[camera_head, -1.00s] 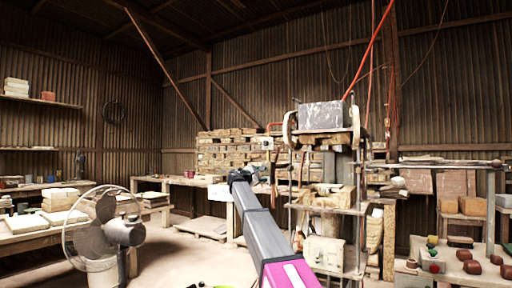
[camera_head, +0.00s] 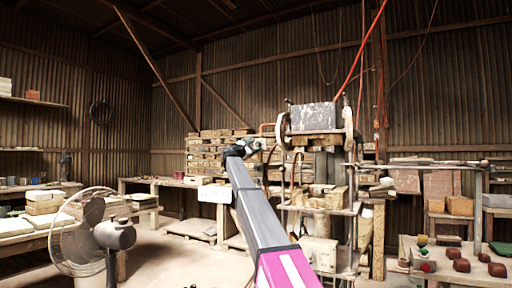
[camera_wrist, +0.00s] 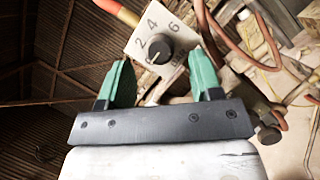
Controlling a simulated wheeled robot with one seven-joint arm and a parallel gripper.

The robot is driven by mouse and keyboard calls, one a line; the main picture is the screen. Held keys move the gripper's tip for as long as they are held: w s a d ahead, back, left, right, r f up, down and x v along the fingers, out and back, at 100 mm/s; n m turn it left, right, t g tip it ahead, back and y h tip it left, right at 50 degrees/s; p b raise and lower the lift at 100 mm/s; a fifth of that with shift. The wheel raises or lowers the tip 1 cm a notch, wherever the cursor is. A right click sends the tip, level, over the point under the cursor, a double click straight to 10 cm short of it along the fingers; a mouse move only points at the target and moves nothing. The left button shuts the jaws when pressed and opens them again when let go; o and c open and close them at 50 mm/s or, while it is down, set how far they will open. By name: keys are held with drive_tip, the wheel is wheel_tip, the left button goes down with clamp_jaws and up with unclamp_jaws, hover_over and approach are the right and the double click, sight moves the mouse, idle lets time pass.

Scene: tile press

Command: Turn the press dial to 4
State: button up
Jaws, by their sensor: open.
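The press dial (camera_wrist: 159,51) is a round black knob on a pale square plate (camera_wrist: 137,45) marked with numbers, of which 2, 4 and 6 are readable. Its pointer setting is too small to tell. In the wrist view my gripper (camera_wrist: 160,60) is open, with its two green fingers on either side of the knob's lower part in the picture. I cannot tell whether they touch it. In the head view my gripper (camera_head: 243,148) is at the left of the press (camera_head: 318,118), and the dial cannot be made out there.
Copper-coloured hoses (camera_wrist: 232,40) and a red-and-yellow rod (camera_wrist: 117,10) are close to the dial plate. A fan (camera_head: 95,232) stands at left. A table with brown pieces (camera_head: 462,265) is at right.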

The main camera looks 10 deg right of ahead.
sight(258, 144)
drive_tip(key=shift+x, duration=1.5)
drive_tip(key=c, duration=0.9)
